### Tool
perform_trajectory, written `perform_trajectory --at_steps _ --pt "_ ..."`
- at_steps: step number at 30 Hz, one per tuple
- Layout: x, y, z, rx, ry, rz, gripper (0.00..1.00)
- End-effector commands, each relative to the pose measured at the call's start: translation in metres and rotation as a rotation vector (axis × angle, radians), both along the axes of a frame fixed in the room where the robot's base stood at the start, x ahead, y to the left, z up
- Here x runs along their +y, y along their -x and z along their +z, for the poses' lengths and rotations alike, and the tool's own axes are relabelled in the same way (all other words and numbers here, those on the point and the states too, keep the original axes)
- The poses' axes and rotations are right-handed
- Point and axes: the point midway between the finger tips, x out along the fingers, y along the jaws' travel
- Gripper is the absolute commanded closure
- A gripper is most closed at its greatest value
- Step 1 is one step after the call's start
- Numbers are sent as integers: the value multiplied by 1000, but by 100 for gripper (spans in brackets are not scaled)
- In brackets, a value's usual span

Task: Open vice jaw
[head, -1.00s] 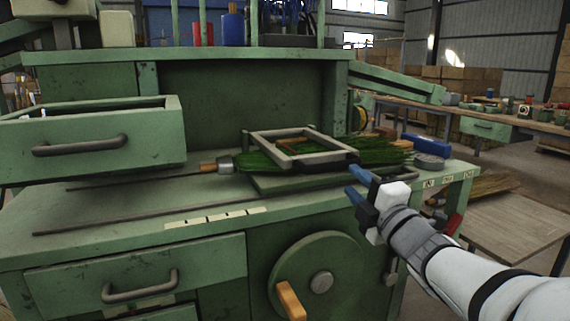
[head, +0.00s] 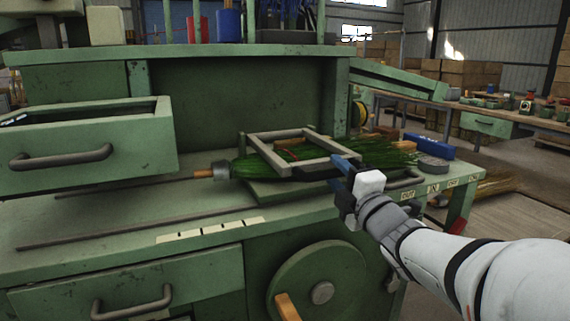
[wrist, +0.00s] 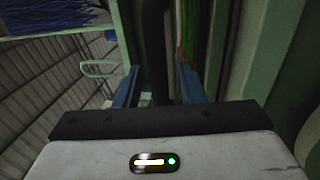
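The vice jaw (head: 262,148) is a grey rectangular frame lying over the green broom bristles (head: 370,157) on the bench. A dark handle bar sits at its front right corner, partly hidden by my gripper. My gripper (head: 338,172), with blue fingers, is at this corner. In the wrist view my gripper (wrist: 158,88) has its fingers apart, with the dark bar (wrist: 156,45) running between them. I cannot tell whether either finger touches the bar. The broom's metal collar and wooden handle end (head: 212,172) point left.
The green bench (head: 120,225) has an open drawer (head: 90,150) at the left and a wheel (head: 325,275) with a wooden crank on its front. Thin rods lie on the top. A blue box (head: 428,146) and a round tin (head: 433,164) stand right of the bristles.

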Motion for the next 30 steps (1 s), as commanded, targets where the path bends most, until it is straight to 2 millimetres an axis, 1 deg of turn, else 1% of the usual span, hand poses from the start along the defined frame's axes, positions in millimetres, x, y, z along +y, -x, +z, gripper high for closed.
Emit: perform_trajectory --at_steps 11,24,30 --pt "4 -3 1 0 0 2 64" --pt "4 -3 1 0 1 3 100" --pt "4 -3 1 0 1 3 100"
